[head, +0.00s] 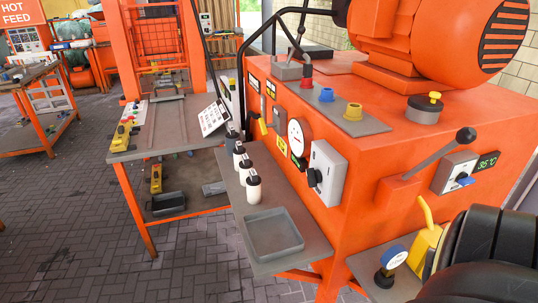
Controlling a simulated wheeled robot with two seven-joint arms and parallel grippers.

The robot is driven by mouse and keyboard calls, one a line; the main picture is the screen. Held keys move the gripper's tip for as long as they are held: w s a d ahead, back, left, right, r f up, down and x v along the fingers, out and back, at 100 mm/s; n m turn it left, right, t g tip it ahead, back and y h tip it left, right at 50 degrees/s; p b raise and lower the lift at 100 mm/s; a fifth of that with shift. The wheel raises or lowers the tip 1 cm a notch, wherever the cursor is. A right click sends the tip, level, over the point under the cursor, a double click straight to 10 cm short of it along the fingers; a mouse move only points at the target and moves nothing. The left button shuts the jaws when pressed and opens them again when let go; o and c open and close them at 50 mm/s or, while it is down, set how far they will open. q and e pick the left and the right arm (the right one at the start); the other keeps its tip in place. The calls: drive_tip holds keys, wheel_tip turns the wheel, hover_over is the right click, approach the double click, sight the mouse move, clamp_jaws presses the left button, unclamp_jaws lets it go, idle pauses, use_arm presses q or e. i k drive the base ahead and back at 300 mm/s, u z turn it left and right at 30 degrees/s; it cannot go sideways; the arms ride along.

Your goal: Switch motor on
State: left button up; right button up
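The large orange motor (420,32) sits on top of an orange machine cabinet (375,140) at the right. On the cabinet's front face is a grey switch box (327,170) with a black rotary knob (314,177). Farther right is a second grey switch box (455,172) with a blue handle, beside a green digital display (487,161). A sloped top panel carries a red button (306,83), a blue button (327,95) and a yellow button (353,111). I cannot tell which control belongs to the motor. Neither gripper is in view.
A grey lever (440,155) with a black ball sticks out of the cabinet. A side shelf (237,195) holds white bottles (253,186) and a grey tray (273,234). Paved floor (70,220) is clear at left.

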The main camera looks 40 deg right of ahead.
sight(314, 177)
drive_tip(key=i, duration=2.1)
drive_tip(key=z, duration=2.8)
